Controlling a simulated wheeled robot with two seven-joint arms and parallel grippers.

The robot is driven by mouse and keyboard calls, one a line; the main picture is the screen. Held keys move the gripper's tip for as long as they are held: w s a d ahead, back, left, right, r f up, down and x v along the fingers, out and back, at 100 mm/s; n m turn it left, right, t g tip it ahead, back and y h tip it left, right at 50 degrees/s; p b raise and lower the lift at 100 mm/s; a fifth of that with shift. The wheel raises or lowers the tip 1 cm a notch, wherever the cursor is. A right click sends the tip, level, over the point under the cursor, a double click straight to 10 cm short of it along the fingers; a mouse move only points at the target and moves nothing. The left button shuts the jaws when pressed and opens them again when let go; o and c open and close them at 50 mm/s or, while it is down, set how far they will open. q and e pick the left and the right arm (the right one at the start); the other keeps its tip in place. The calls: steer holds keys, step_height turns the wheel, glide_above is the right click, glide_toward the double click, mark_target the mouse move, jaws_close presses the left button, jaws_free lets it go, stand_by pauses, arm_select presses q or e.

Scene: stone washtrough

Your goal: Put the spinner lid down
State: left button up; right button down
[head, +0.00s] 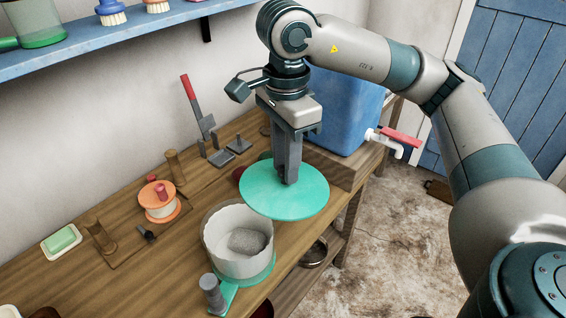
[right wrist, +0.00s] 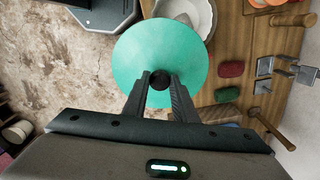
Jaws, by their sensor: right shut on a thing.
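The spinner lid (head: 262,198) is a flat turquoise disc held level at its middle by my right gripper (head: 288,180). In the right wrist view, the fingers (right wrist: 160,90) are closed around a dark knob at the centre of the lid (right wrist: 160,45). The lid is above the table, just behind and to the right of the spinner bowl (head: 222,258), overlapping its rim in the picture. The bowl is whitish and translucent, with a grey lump inside and a turquoise base with a grey handle. My left gripper is not in view.
A blue tank (head: 345,105) with a red-handled tap (head: 398,138) stands behind the lid. An orange spool (head: 160,200), a green soap on a dish (head: 62,240) and metal tools (head: 225,155) are on the table to the left. The table's right edge is close to the lid.

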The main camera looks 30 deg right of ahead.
steer(key=shift+f, duration=0.1)
steer(key=shift+w+d+f, duration=0.2)
steer(key=shift+d+f, duration=0.15)
steer(key=shift+f, duration=0.05)
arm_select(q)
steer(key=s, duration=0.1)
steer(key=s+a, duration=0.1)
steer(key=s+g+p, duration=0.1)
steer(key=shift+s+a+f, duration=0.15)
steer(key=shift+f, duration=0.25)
arm_select(e)
steer(key=w+d+f+h, duration=0.1)
steer(key=d+f, duration=1.1)
steer(key=d, duration=0.4)
steer(key=shift+d, duration=0.3)
